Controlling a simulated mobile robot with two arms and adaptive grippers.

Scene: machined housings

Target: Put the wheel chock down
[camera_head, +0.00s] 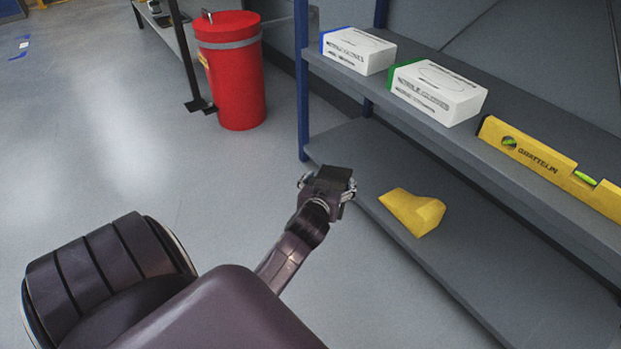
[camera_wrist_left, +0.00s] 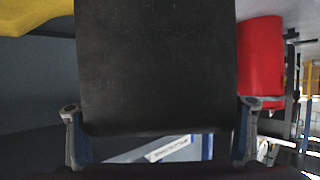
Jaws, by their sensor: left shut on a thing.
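My left gripper (camera_head: 327,186) is shut on a black block, the wheel chock (camera_head: 338,174). It holds the chock in front of the left end of the shelf unit, close to the lower shelf's front edge in the picture. In the left wrist view the chock (camera_wrist_left: 155,65) fills the middle as a flat dark face between the two fingers (camera_wrist_left: 158,132). Its far side is hidden, and I cannot tell whether it touches anything below. My right gripper is not in view.
A yellow wedge (camera_head: 414,211) lies on the lower shelf (camera_head: 470,240), right of my gripper. The shelf around it is clear. The upper shelf (camera_head: 400,110) holds two white boxes (camera_head: 440,92) and a yellow level (camera_head: 550,163). A red bin (camera_head: 232,80) stands on the floor behind.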

